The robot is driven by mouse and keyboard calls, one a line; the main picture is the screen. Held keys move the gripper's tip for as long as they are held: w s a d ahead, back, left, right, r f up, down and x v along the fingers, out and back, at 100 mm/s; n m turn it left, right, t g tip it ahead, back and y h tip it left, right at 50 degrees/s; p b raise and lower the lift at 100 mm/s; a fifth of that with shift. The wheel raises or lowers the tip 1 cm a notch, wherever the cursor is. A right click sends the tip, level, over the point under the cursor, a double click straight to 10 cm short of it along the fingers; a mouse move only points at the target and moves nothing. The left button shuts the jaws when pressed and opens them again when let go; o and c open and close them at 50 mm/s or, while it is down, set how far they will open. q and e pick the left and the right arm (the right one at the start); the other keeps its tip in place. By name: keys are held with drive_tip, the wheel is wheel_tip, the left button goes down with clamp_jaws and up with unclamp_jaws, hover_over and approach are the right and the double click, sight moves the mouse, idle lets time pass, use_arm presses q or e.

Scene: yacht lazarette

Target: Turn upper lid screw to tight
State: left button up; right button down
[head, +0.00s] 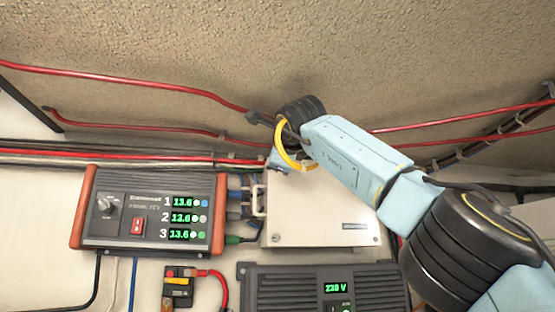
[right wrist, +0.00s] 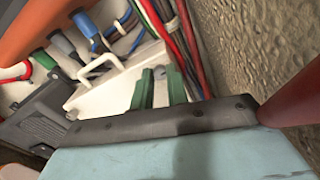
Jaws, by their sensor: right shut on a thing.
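The white box (head: 325,212) with its closed lid is fixed to the wall in the middle of the head view; it also shows in the right wrist view (right wrist: 108,98). My right arm reaches in from the right to the box's upper left corner. My right gripper (right wrist: 160,75) has its green fingers pointed at the lid there, closed with a narrow gap between them. How far the screw is turned cannot be seen. My left gripper is not in view.
A white handle (head: 258,201) and cable plugs (head: 238,214) sit at the box's left side. An orange-ended charger (head: 148,212) is further left. A dark inverter (head: 325,288) is below. Red cables (head: 130,80) run along the rough hull above, close to my right wrist.

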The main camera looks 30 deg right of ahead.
idle(0.4)
drive_tip(key=c, duration=1.4)
unclamp_jaws()
drive_tip(key=shift+o, duration=0.2)
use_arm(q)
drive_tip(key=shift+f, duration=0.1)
use_arm(e)
drive_tip(key=shift+s, duration=0.1)
